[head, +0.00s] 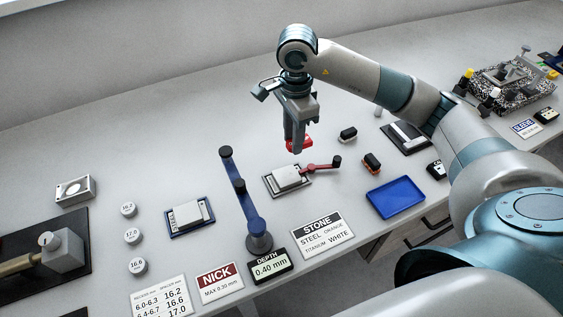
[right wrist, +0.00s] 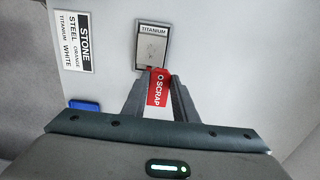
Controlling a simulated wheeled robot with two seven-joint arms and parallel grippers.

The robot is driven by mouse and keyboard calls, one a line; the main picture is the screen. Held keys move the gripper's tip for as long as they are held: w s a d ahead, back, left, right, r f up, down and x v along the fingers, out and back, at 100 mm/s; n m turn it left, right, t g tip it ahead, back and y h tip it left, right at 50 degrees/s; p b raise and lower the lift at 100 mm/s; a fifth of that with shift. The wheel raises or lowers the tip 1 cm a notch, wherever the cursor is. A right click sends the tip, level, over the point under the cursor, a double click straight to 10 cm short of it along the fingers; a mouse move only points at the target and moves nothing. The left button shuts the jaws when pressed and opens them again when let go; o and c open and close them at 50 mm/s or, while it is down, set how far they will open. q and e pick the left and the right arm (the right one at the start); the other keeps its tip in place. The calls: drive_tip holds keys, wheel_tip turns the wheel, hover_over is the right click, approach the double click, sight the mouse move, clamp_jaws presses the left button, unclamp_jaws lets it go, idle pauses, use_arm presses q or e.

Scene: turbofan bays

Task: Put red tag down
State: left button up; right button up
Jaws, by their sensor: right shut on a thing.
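My right gripper (head: 297,148) points down and is shut on the red tag (head: 305,143), holding it above the bench. In the right wrist view the red tag (right wrist: 157,88) reads SCRAP and sits between the fingers (right wrist: 157,95). Beyond it in that view lies a framed plate (right wrist: 151,57) labelled TITANIUM; the tag overlaps its near edge in the picture, but I cannot tell the height between them. In the head view a plate with a pale block (head: 287,179) lies just below the gripper. My left gripper is not in view.
A blue depth gauge (head: 242,192) stands left of the gripper, with its 0.40 mm display (head: 270,267). A STONE sign (head: 322,235) and an empty blue tray (head: 395,197) lie nearer the front edge. Small dark blocks (head: 348,135) lie to the right. The back left bench is clear.

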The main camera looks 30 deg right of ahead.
drive_tip(key=p, duration=0.2)
hover_over(282, 177)
wheel_tip(282, 177, down, 3)
drive_tip(key=shift+a+r, duration=0.1)
drive_tip(key=shift+f+p, duration=0.85)
drive_tip(key=shift+f, duration=1.25)
